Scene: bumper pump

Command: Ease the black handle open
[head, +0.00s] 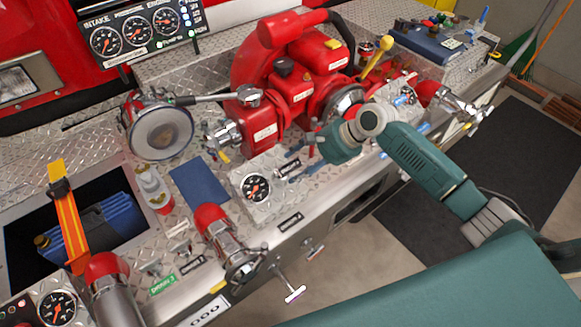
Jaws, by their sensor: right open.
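A lever with a black end (185,100) and a grey bar sits beside the large round silver intake cap (162,134), left of the red pump; it looks like the black handle. The bar runs right to a silver joint near the pump. My right gripper (301,155) is in front of the red pump, above the diamond-plate panel. It is open and looks empty, well to the right of the lever and apart from it. Its fingertips are small and partly lost against the fittings behind. My left gripper is not in view.
The red pump (285,85) with a yellow-knobbed lever (376,58) rises behind my right gripper. A round gauge (256,187), a red-capped outlet (213,224) and a red-and-white bottle (154,190) crowd the panel. A blue plate (200,184) lies flat among them.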

